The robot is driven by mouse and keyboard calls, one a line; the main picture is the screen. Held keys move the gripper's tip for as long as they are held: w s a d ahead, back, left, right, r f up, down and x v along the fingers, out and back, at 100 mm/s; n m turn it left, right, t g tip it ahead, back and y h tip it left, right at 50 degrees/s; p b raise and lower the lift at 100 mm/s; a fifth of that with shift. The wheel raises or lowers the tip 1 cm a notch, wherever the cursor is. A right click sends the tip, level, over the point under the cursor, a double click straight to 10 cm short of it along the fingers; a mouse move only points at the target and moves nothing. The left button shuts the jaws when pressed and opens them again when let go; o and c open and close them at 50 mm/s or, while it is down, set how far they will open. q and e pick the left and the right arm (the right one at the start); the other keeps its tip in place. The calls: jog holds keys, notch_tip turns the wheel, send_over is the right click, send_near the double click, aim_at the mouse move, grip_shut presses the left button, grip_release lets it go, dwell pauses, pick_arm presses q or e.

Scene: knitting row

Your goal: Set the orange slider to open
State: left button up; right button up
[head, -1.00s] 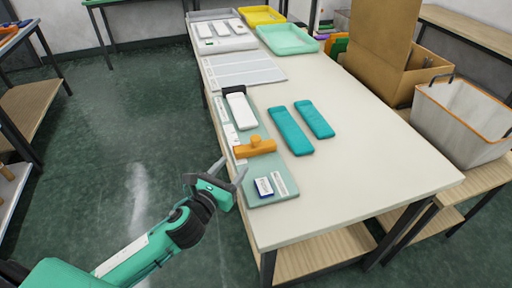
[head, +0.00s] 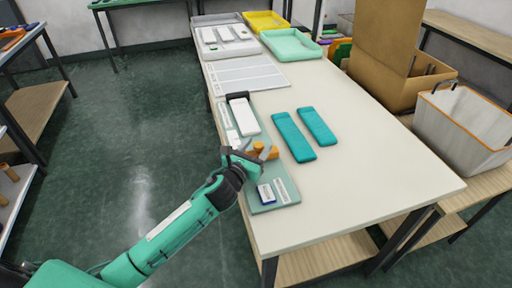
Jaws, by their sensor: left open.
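The orange slider (head: 261,149) sits across the green board (head: 256,194) near the table's left edge. My left gripper (head: 254,153) is open and right at the slider, hiding its left part. I cannot tell whether the fingers touch it. A white block (head: 244,116) with a dark end lies on the board beyond the slider. A small white and blue label piece (head: 265,193) and a white strip (head: 282,190) lie on the board's near end. My right gripper is not in view.
Two teal bars (head: 293,137) lie right of the board. A striped sheet (head: 248,75), a mint tray (head: 291,44), a yellow tray (head: 265,21) and a grey tray with white parts (head: 217,19) are farther back. The near right tabletop (head: 370,180) is clear.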

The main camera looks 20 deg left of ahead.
pick_arm(q)
grip_shut()
jog(key=shift+s+d, duration=0.25)
jog(key=shift+s, duration=0.05)
jog(key=s+d, duration=0.1)
jog(key=s+d+p, duration=0.1)
jog(key=s, duration=0.1)
jog(key=shift+s, duration=0.1)
jog(key=shift+d+f, duration=0.1)
jog(key=shift+c, duration=2)
grip_release()
jog(key=o, duration=0.4)
jog(key=shift+s, duration=0.1)
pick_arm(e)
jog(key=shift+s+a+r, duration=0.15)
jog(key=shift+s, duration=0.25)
